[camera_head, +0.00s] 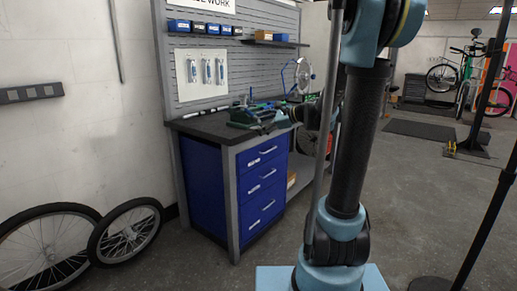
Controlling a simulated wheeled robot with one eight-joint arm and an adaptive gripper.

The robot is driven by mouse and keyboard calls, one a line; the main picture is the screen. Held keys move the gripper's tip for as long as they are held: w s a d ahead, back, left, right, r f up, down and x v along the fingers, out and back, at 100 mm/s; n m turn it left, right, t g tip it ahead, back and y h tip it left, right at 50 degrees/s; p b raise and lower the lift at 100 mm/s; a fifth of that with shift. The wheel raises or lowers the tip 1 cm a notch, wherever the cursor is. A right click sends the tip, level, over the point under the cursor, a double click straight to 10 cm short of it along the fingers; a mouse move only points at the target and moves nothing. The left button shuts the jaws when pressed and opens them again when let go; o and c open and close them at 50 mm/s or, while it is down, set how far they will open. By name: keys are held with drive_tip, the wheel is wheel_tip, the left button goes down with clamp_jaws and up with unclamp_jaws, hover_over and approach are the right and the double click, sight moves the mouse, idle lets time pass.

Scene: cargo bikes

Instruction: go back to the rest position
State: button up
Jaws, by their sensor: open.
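My arm rises from its light blue base joint (332,245) at the lower middle right. Its black link stands nearly upright and a light blue joint (372,28) is cut off by the top edge. A dark shape beside the arm, at the right end of the workbench (222,133), is partly hidden by the arm and unclear.
A green vise (262,116) sits on the bench, above blue drawers (262,183). Two wheels (126,231) lean at the lower left. A dark pole (487,222) stands at right. Grey floor (420,190) lies open between arm and pole.

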drive_tip(key=s+d+f+n+g+h, duration=0.1)
drive_tip(key=s+d+f+n+h, duration=0.3)
drive_tip(key=s, duration=0.7)
drive_tip(key=s+d+f+n+g+h, duration=0.2)
drive_tip(key=s+d+f+n+h, duration=0.2)
drive_tip(key=s+d+f+n, duration=0.4)
drive_tip(key=s+d+f+n+g+h, duration=0.2)
drive_tip(key=s+d+f+n+h, duration=0.2)
drive_tip(key=s+f, duration=0.4)
drive_tip(key=s+d+n, duration=0.1)
drive_tip(key=s+d, duration=0.1)
drive_tip(key=s, duration=0.5)
drive_tip(key=shift+f+n, duration=0.2)
drive_tip(key=shift+n, duration=0.2)
drive_tip(key=shift+w+f, duration=0.2)
drive_tip(key=shift+w, duration=0.25)
drive_tip(key=shift+c, duration=0.6)
